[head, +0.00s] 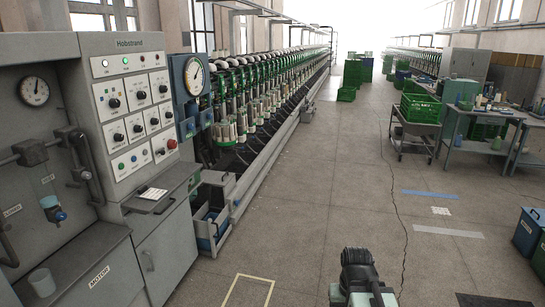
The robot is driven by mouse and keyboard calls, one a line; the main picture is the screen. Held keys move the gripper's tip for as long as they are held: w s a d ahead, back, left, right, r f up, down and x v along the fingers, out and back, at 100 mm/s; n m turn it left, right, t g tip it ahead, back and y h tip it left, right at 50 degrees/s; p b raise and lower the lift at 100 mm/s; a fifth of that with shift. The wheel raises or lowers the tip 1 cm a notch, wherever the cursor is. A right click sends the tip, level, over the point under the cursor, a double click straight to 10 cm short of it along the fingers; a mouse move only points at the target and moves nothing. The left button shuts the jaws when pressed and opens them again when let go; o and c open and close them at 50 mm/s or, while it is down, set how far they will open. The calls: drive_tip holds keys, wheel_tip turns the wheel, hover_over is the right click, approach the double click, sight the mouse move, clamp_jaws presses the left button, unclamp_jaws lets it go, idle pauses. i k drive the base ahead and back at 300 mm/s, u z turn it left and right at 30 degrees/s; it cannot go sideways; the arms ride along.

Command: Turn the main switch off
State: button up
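The grey control cabinet marked "Hobstrand" (130,43) stands at the left in the head view. Its sloping white panel (134,115) carries small lamps on top, several black rotary knobs below, and a bottom row of buttons. A larger red knob or button (171,144) sits at the lower right of the panel. The labels are too small to read, so I cannot tell which control is the main switch or its position. A part of my own arm, black and pale green, shows at the bottom. My gripper's fingers are not in view.
A round gauge (195,76) stands right of the cabinet, before a long row of green spindles. A shelf (160,190) juts out below the panel. The floor (320,190) in front is clear.

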sight(171, 144)
drive_tip(key=u, duration=0.1)
drive_tip(key=i, duration=1.75)
drive_tip(key=u, duration=1.4)
drive_tip(key=i, duration=1.1)
drive_tip(key=z, duration=5.6)
drive_tip(key=i, duration=0.9)
drive_tip(key=z, duration=5.65)
drive_tip(key=i, duration=0.8)
